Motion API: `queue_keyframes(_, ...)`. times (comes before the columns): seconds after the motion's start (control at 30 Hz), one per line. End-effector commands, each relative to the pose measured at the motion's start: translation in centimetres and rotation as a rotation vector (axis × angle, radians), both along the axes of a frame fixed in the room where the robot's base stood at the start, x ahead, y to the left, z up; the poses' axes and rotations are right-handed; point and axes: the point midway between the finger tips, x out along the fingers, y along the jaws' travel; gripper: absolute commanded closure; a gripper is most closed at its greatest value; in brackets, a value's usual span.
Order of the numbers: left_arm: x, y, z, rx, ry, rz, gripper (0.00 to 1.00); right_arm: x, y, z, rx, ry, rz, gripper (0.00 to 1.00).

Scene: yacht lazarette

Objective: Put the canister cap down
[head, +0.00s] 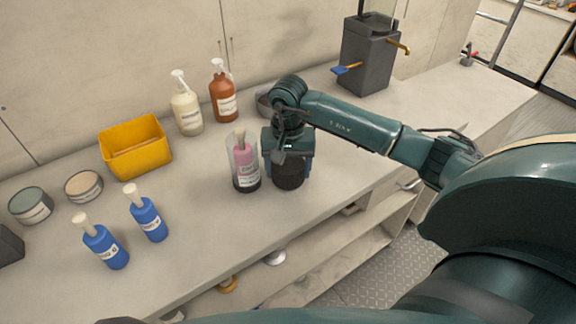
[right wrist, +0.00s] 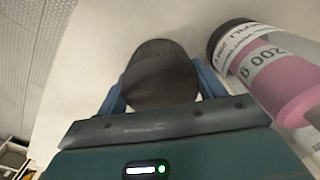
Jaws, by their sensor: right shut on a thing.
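My right gripper (head: 287,153) is shut on a dark, ribbed canister cap (head: 289,174). In the right wrist view the blue fingers of the right gripper (right wrist: 160,88) clasp the cap (right wrist: 159,62) from both sides. The cap is at the counter (head: 215,215), near its front edge; I cannot tell whether it touches the surface. A clear canister (head: 243,162) with pink contents and a dark base stands upright just left of the cap; it also shows in the right wrist view (right wrist: 278,72). My left gripper is not in view.
Two blue bottles (head: 149,220) stand at the left front. A yellow bin (head: 135,147), two round tins (head: 84,186), a cream pump bottle (head: 186,108) and a brown one (head: 223,95) stand farther back. A grey dispenser (head: 368,55) is at the back right. Counter between blue bottles and canister is clear.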

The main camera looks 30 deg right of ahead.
Motion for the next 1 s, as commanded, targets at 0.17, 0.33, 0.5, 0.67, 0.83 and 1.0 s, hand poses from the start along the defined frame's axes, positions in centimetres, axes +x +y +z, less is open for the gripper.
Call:
queue_keyframes(0.17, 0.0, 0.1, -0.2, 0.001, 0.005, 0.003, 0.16, 0.0, 0.0, -0.3, 0.0, -0.002, 0.0, 0.63)
queue_keyframes(0.33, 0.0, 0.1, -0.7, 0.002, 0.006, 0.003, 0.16, 0.0, 0.0, -0.6, 0.0, -0.002, 0.0, 0.63)
queue_keyframes(0.5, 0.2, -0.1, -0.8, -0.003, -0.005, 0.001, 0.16, 0.1, 0.0, -1.1, 0.0, -0.004, 0.0, 0.63)
queue_keyframes(0.67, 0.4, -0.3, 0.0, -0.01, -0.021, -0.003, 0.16, 0.0, 0.0, -1.1, 0.0, -0.002, 0.0, 0.24)
queue_keyframes(0.83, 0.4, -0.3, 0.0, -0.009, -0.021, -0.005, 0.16, 0.0, 0.0, -1.1, 0.0, -0.002, 0.0, 0.22)
queue_keyframes(1.0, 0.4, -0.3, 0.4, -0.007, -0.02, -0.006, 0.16, 0.0, 0.0, -0.6, 0.001, -0.002, 0.0, 0.22)
